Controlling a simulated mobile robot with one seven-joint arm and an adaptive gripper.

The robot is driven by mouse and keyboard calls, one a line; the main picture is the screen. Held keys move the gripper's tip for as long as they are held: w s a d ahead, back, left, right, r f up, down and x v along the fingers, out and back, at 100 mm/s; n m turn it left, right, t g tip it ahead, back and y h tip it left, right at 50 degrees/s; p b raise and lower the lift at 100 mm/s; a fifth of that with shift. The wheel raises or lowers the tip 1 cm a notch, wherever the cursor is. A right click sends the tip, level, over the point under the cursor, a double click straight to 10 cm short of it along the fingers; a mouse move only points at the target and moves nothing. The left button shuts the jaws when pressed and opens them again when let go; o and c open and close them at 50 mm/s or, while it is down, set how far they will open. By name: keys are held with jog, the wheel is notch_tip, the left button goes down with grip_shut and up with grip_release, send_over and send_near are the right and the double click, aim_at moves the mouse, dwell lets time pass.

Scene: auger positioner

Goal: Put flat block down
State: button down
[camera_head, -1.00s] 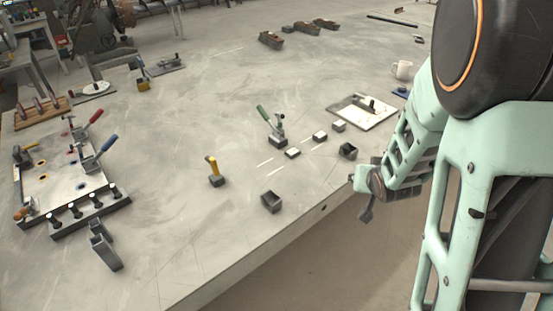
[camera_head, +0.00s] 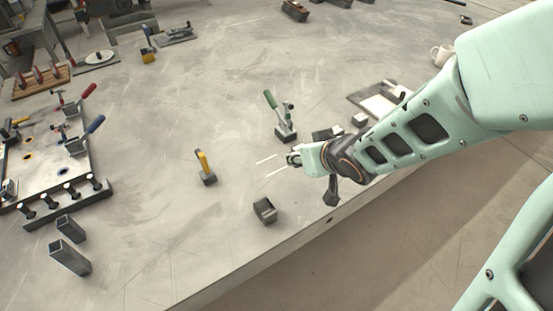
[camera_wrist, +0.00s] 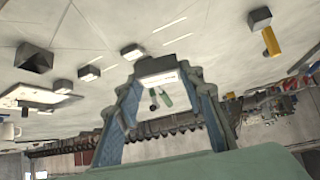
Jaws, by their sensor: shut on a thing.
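My gripper (camera_wrist: 160,82) is shut on a flat block (camera_wrist: 158,79) with a pale face, held between the fingertips in the wrist view. In the head view my gripper (camera_head: 297,157) is over the table, in front of the green-handled toggle clamp (camera_head: 283,119). The block is too small there to tell apart from the fingertips. In the wrist view the clamp's green handle (camera_wrist: 166,97) shows beyond the block. A gap between the held block and the table cannot be judged well.
Small blocks (camera_wrist: 88,72) (camera_wrist: 133,51) and a hollow block (camera_wrist: 33,58) lie near my gripper. A yellow-handled tool (camera_head: 205,168) and another hollow block (camera_head: 265,210) stand to the left and front. The table's front edge (camera_head: 290,248) is close.

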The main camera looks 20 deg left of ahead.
jog(key=s+a+n+g+y, duration=0.1)
jog(key=s+a+n+y, duration=0.1)
jog(key=s+a, duration=0.3)
jog(key=shift+n, duration=0.3)
jog(key=w+a+f+b, duration=0.1)
jog(key=w+f+b, duration=0.1)
jog(key=w, duration=0.1)
jog(key=w+a+f+b, duration=0.2)
jog(key=w+f, duration=0.1)
jog(key=w, duration=0.1)
jog(key=w+a+f+b, duration=0.1)
jog(key=w+f+b, duration=0.1)
jog(key=w+f, duration=0.1)
jog(key=shift+w+a+f, duration=0.2)
jog(key=shift+w+a, duration=0.15)
jog(key=shift+w, duration=0.35)
jog(key=shift+w+a+f+b, duration=0.1)
jog(key=shift+w+f+b, duration=0.2)
jog(key=shift+w, duration=0.1)
jog(key=shift+w+f, duration=0.15)
jog(key=shift+f, duration=0.1)
jog(key=shift+w+a+f+b, duration=0.1)
jog(key=shift+w+f+b, duration=0.1)
jog(key=shift+f+b, duration=1.3)
jog(key=shift+f, duration=0.2)
jog(key=shift+f, duration=0.15)
jog(key=c, duration=1.3)
grip_release()
